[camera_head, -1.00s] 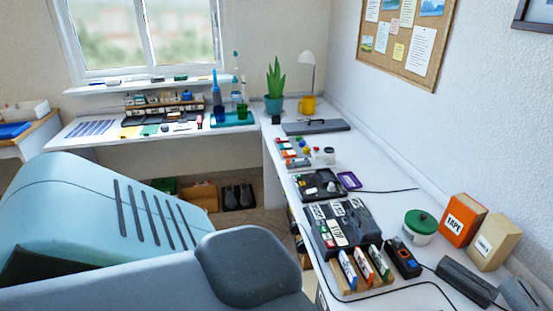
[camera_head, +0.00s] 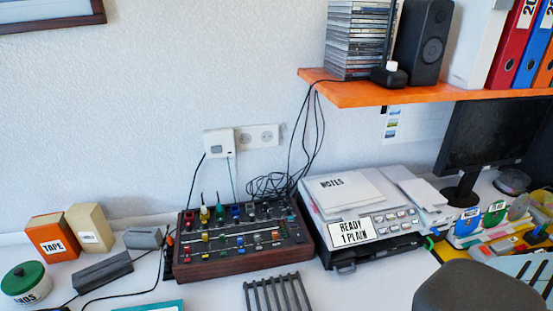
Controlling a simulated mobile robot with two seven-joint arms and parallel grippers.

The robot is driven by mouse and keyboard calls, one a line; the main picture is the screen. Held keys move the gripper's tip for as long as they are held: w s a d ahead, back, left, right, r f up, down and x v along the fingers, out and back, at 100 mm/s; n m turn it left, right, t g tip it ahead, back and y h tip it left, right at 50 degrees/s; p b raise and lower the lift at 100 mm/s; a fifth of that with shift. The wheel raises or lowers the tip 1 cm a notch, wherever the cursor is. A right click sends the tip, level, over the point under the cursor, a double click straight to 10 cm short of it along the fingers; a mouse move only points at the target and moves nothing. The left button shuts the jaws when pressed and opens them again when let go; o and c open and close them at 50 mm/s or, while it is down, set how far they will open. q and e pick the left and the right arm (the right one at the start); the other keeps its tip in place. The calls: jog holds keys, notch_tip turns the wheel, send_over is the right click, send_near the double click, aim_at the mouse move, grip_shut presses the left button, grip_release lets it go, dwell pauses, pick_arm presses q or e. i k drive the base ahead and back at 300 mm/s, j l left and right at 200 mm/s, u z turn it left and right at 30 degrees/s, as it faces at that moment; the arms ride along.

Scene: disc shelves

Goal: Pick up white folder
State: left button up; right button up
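A tall white folder or box-like binder (camera_head: 474,42) stands upright on the orange wall shelf (camera_head: 360,94) at the upper right of the head view. It is between a black speaker (camera_head: 425,42) on its left and a red binder (camera_head: 514,45) on its right. Its top is cut off by the frame edge, and I see no label on it. Neither of my grippers is in view.
Blue (camera_head: 537,48) and orange binders follow the red one. A CD stack (camera_head: 358,40) stands at the shelf's left. Below are a monitor (camera_head: 494,135), a printer (camera_head: 368,215) with papers, and a mixer (camera_head: 240,240). A dark rounded form (camera_head: 480,292) fills the lower right.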

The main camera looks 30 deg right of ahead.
aim_at(347, 191)
jog(key=z, duration=1.25)
jog(key=k+z, duration=0.3)
jog(key=i, duration=0.3)
jog(key=k, duration=0.35)
jog(key=l, duration=0.2)
jog(key=i+l, duration=0.15)
jog(key=l, duration=0.3)
jog(key=i+l+u, duration=0.1)
jog(key=l, duration=0.35)
jog(key=i+l, duration=0.15)
jog(key=l, duration=0.25)
jog(key=i+l+u, duration=0.15)
jog(key=l, duration=0.3)
